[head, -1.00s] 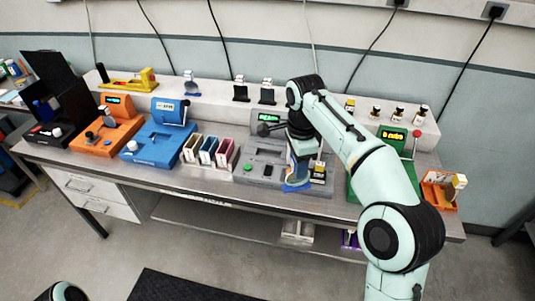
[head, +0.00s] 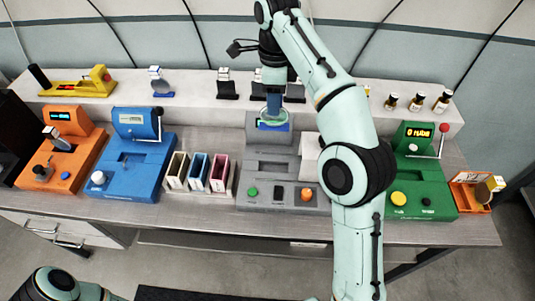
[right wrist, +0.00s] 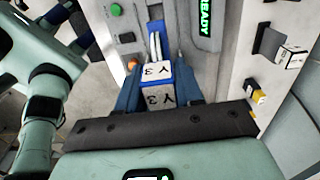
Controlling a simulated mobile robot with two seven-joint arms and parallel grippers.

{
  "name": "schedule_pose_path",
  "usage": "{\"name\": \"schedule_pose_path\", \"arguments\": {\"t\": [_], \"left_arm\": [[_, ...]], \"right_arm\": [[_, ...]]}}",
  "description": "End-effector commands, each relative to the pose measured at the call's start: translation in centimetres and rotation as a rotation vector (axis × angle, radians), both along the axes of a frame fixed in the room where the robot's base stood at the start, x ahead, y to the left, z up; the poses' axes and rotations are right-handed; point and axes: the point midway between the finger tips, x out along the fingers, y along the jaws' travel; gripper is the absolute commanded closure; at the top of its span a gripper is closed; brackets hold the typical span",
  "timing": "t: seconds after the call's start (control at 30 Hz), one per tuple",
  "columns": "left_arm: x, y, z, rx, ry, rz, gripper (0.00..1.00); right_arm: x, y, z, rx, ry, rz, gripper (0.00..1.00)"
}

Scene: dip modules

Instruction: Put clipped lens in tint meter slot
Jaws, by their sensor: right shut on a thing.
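My right gripper (head: 273,115) is over the back part of a grey meter (head: 284,178). In the right wrist view its blue fingers (right wrist: 157,80) are shut on a blue clip (right wrist: 152,72) with white "Y3" labels. A thin pale lens edge (right wrist: 155,42) sticks out of the clip's far end, over the grey housing. The meter's lit display (right wrist: 205,18) reads "READY" beside the gripper. Whether the lens touches the meter or a slot cannot be told. The left gripper is outside the view; only part of my left arm shows at bottom left.
A blue machine (head: 138,150) and an orange machine (head: 62,155) stand to the left. Three narrow bins (head: 198,170) sit between the blue machine and the grey meter. A green machine (head: 415,180) is on the right. Small clips and bottles (head: 416,102) line the back shelf (head: 200,90).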

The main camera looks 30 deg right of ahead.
Motion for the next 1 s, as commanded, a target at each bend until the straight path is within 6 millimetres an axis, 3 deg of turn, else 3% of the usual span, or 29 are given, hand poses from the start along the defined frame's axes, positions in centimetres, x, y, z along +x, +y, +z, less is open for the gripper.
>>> {"name": "schedule_pose_path", "arguments": {"t": [0.03,0.1,0.43,0.6,0.77,1.0], "left_arm": [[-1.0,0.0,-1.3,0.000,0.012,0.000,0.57],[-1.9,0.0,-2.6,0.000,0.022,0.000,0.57],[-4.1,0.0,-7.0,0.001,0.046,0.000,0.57],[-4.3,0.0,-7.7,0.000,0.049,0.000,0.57],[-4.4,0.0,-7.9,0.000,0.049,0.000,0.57],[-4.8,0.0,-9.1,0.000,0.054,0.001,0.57]], "right_arm": [[-0.2,0.0,-1.9,-0.001,0.009,0.000,1.00],[-0.3,0.0,-3.9,0.000,0.011,0.000,1.00],[-0.2,-0.1,-12.4,0.000,0.007,0.000,1.00],[-0.1,0.0,-14.6,0.000,0.004,0.000,1.00],[-0.1,0.0,-15.4,0.000,0.002,0.000,1.00],[-0.2,-0.1,-18.9,-0.001,0.004,-0.001,1.00]]}}
